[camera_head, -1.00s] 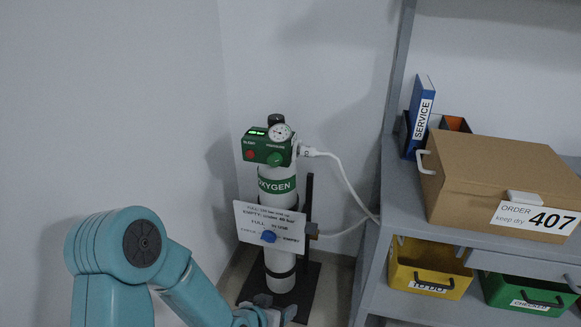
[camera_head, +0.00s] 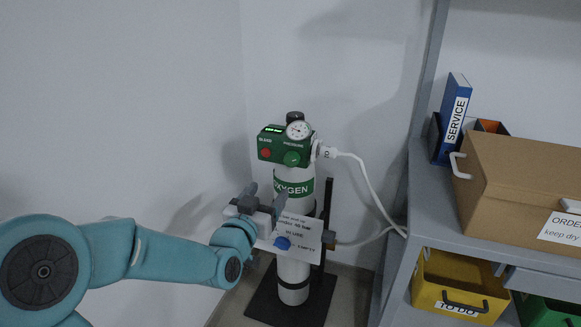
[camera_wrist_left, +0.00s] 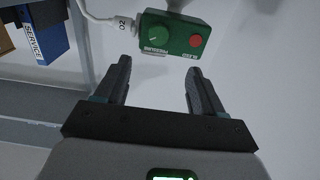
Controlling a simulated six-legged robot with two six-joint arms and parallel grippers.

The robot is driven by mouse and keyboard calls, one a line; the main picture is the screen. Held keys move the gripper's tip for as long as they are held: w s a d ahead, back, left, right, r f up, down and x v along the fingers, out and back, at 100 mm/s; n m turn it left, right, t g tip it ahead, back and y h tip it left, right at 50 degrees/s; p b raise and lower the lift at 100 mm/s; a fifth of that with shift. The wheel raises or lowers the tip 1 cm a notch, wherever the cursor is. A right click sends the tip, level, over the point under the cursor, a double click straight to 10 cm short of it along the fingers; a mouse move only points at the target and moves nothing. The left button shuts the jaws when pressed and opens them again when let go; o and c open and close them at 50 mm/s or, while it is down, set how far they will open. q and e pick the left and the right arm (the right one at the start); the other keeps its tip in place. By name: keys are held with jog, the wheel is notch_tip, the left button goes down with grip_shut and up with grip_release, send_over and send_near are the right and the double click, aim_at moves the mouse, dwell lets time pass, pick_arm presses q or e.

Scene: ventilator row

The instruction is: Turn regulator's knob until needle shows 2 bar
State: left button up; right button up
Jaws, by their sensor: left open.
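The green regulator (camera_head: 272,153) sits on top of the white oxygen cylinder (camera_head: 295,205). It has a round white gauge (camera_head: 299,130) with a needle too small to read, a green pressure knob (camera_head: 291,158) and a red bleed button (camera_head: 265,153). My left gripper (camera_head: 265,195) is open and empty, below and left of the regulator, in front of the cylinder and its hanging sign. In the left wrist view the regulator (camera_wrist_left: 174,32) appears beyond the open fingers, with its green knob (camera_wrist_left: 157,32) ahead of them and not touched. The gauge face is not visible there. My right gripper is not in view.
A white hose (camera_head: 370,190) runs right from the regulator. A grey shelf (camera_head: 425,215) with a cardboard box (camera_head: 515,185) and a yellow bin (camera_head: 455,285) stands right. Walls are behind and left.

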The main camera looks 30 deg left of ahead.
aim_at(290, 162)
pick_arm(q)
jog(key=x, duration=1.3)
jog(key=shift+w, duration=0.45)
jog(key=c, duration=1.1)
jog(key=shift+o, duration=0.3)
jog(key=shift+f+m+b, duration=0.15)
jog(key=shift+m+b, duration=0.85)
jog(key=shift+b, duration=0.15)
jog(key=shift+m+b, duration=0.3)
jog(key=shift+m, duration=0.5)
jog(key=shift+r, duration=0.25)
